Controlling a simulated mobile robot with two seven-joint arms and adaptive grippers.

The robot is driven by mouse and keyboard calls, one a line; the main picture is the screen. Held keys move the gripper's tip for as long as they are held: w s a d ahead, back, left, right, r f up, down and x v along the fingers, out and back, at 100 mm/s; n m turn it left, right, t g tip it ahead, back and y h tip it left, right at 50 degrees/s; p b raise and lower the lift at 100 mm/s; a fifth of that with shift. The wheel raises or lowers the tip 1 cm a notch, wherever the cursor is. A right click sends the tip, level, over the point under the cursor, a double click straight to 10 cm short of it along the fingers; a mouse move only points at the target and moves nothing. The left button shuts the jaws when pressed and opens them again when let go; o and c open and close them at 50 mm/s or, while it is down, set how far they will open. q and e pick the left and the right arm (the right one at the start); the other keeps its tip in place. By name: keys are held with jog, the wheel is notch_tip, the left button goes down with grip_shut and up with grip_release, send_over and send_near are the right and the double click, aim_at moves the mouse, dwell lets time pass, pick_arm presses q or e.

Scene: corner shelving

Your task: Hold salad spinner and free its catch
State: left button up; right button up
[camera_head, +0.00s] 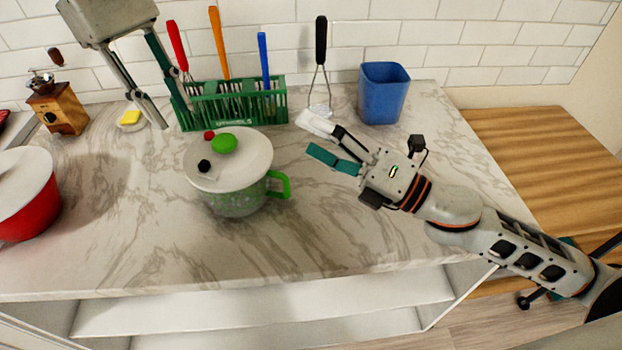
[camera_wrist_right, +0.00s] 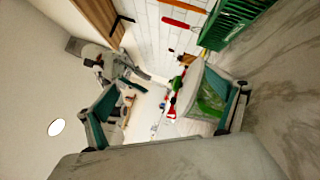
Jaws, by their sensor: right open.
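The salad spinner (camera_head: 237,200) stands upright on the marble counter, with a green speckled bowl, a white lid and a green side handle (camera_head: 281,185). On its lid are a large green knob (camera_head: 223,143), a small red button (camera_head: 209,135) and a small black button (camera_head: 204,166). The spinner also shows in the right wrist view (camera_wrist_right: 207,92), between the fingers in the picture. My right gripper (camera_head: 318,138) is open and empty, to the right of the spinner and apart from it. My left gripper (camera_head: 176,114) is open, pointing down, behind and left of the lid, apart from it.
A green rack (camera_head: 245,108) with several utensils stands behind the spinner. A blue container (camera_head: 384,93) and a black-handled masher (camera_head: 320,60) are at the back right. A red pot (camera_head: 30,210), sponge dish (camera_head: 130,120) and grinder (camera_head: 60,107) are left. The front counter is clear.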

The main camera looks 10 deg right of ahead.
aim_at(272, 172)
jog(key=f+n+g, duration=0.1)
jog(key=f+n, duration=0.1)
jog(key=f, duration=0.1)
jog(key=s+f+n+g, duration=0.1)
jog(key=f+n, duration=0.2)
jog(key=f+n+g, duration=0.2)
jog(key=f, duration=0.1)
jog(key=shift+s+a+n, duration=0.2)
jog(key=shift+n, duration=0.1)
jog(key=shift+x, duration=3.85)
jog(key=shift+s, duration=0.1)
grip_shut()
jog(key=shift+s+f, duration=0.1)
jog(key=c, duration=1.9)
grip_release()
jog(key=shift+o, duration=0.2)
